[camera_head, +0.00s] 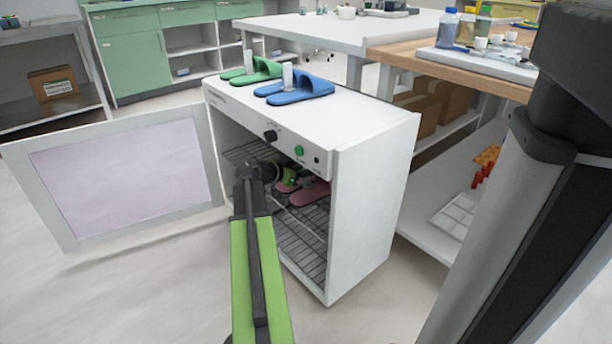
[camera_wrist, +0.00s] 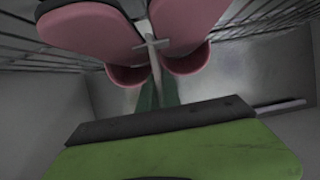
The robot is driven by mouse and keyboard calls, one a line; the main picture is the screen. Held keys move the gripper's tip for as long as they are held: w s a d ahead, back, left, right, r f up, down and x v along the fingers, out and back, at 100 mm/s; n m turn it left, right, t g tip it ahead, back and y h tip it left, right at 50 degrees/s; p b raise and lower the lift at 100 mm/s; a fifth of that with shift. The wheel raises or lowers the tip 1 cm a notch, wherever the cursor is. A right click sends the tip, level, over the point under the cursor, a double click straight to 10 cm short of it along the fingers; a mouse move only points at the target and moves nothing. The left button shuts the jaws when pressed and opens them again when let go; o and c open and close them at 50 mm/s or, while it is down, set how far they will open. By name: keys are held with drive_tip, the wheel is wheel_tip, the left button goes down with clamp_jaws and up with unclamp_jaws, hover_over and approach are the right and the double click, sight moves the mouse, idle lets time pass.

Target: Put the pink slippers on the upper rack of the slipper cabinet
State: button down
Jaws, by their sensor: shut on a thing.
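The pink slippers (camera_head: 312,193) are a pair inside the open white slipper cabinet (camera_head: 370,190), partly hidden by my arm. They also show in the wrist view (camera_wrist: 90,32), side by side with a pale cross-shaped holder (camera_wrist: 152,44) between them. My gripper (camera_head: 284,183) reaches through the cabinet's front opening and is shut on the pair at this holder. The upper rack (camera_head: 245,151) is a wire shelf, seen at the cabinet's left side. I cannot tell whether the slippers touch it.
The cabinet door (camera_head: 125,185) stands wide open to the left. A lower wire rack (camera_head: 300,255) shows below. Green slippers (camera_head: 252,72) and blue slippers (camera_head: 295,90) stand on the cabinet top. A table with shelves (camera_head: 430,215) is close on the right. Floor at front left is clear.

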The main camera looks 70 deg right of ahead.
drive_tip(key=c, duration=2)
unclamp_jaws()
drive_tip(key=shift+f, duration=0.2)
drive_tip(key=o, duration=0.5)
drive_tip(key=shift+r, duration=0.1)
drive_tip(key=shift+c, duration=0.2)
drive_tip(key=shift+r, duration=0.25)
drive_tip(key=p+v, duration=0.4)
drive_tip(key=v, duration=0.8)
drive_tip(key=shift+f, duration=0.1)
